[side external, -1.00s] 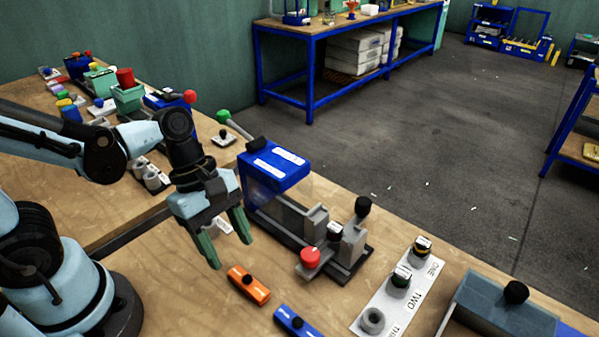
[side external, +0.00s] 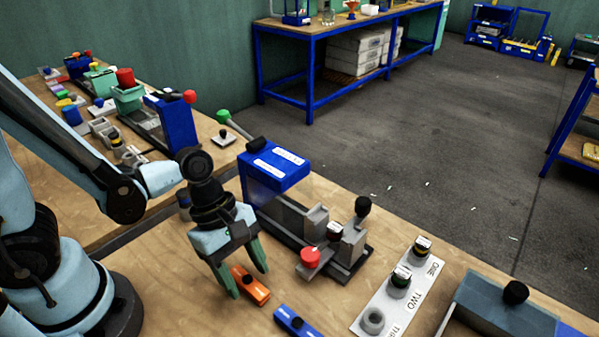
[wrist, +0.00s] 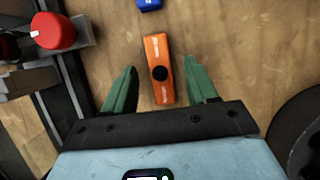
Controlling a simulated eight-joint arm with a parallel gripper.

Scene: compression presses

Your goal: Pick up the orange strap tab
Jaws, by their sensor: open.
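The orange strap tab (side external: 254,287) lies flat on the wooden bench, a small bar with a black knob in its middle. In the wrist view the orange strap tab (wrist: 155,52) lies between the two green fingers, with its far end reaching past the fingertips. My gripper (side external: 248,283) is open and above the tab, pointing down, with one finger at each side of it. In the wrist view my gripper (wrist: 160,67) shows clear gaps on both sides of the tab. One finger partly hides the tab's left end in the side view.
A blue tab (side external: 297,321) lies nearby on the bench. A blue and grey press (side external: 275,171) with a red knob (side external: 310,257) stands close behind my gripper. A white numbered holder strip (side external: 383,310) and a grey-blue box (side external: 500,314) are at the right.

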